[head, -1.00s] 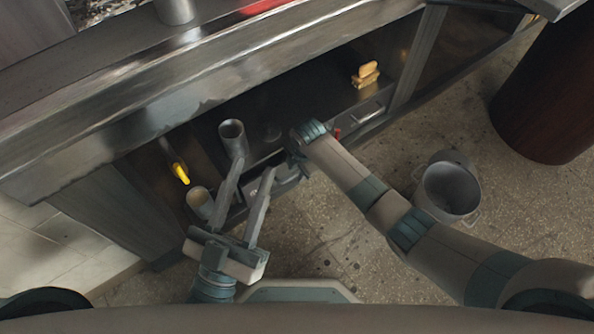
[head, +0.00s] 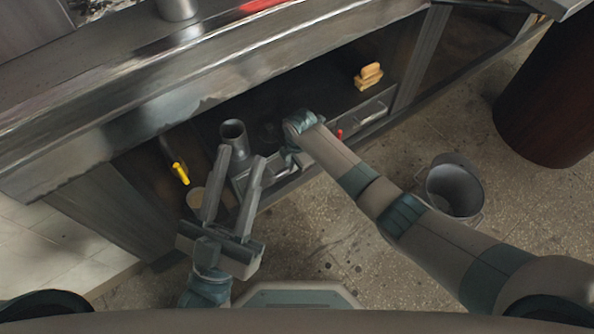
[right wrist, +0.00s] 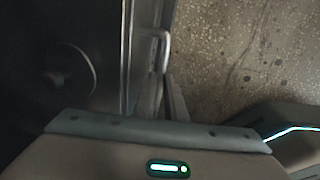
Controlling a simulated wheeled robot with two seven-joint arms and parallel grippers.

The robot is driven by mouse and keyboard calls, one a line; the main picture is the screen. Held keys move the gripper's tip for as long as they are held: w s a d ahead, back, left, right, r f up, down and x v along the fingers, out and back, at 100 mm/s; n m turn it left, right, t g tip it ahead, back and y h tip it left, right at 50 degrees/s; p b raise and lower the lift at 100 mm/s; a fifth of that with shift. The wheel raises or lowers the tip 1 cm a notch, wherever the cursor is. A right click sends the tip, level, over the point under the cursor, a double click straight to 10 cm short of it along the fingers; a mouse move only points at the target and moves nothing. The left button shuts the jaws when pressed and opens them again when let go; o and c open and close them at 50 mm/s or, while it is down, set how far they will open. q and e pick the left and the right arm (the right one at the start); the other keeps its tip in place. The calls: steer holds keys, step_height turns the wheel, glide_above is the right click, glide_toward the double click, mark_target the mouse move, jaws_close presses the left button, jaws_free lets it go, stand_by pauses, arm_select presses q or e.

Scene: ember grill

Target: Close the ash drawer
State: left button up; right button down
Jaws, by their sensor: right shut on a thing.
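The ash drawer (head: 280,178) is a grey metal drawer low under the grill counter in the head view. Part of it shows between my left gripper's finger and my right arm; how far it stands out is hard to tell. My right gripper (head: 290,156) is at its front, shut, with its fingertips hidden behind my wrist. What it grips seems to be the drawer's handle. In the right wrist view a dark finger (right wrist: 176,98) lies along the metal front. My left gripper (head: 241,153) is open and empty, its fingers apart over the drawer's left side.
A grey metal cup (head: 234,135) stands on the shelf beside my left fingers, with a tan cup (head: 196,198) lower left. A yellow-handled tool (head: 180,173) hangs left. Yellow blocks (head: 369,76) lie right, above another handle (head: 371,112). A bucket (head: 453,190) stands on open floor.

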steer(key=shift+w+a+r, duration=0.1)
steer(key=shift+w+a, duration=0.05)
steer(key=shift+w, duration=0.05)
steer(key=c, duration=1.9)
jaws_free()
steer(key=shift+o, duration=0.4)
steer(key=shift+a, duration=0.1)
